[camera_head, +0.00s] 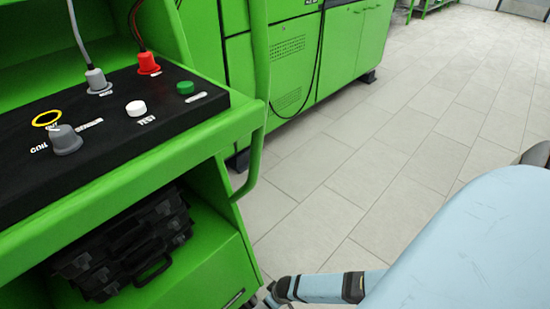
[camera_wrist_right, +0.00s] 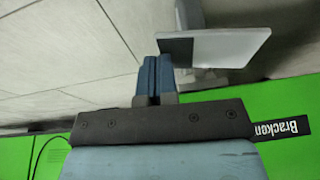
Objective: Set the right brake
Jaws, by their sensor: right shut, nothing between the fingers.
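In the right wrist view, a pale plate (camera_wrist_right: 228,47) with a dark patch at its left end stands just beyond my right gripper; it looks like the brake pedal of a caster. A grey part (camera_wrist_right: 205,80) shows under it. My right gripper (camera_wrist_right: 158,60) has its blue fingers shut together and empty. The fingertips overlap the dark end of the plate in the picture; I cannot tell whether they touch it. In the head view my right arm reaches down to the foot of the green bench (camera_head: 250,175), where the brake is hidden. My left gripper is not in view.
The bench has a black control panel (camera_head: 120,145) with knobs and plugs, and black cases (camera_head: 135,245) on its lower shelf. A green machine (camera_head: 320,50) stands behind. The tiled floor (camera_head: 390,150) to the right is clear. A lettered label (camera_wrist_right: 292,127) shows on green.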

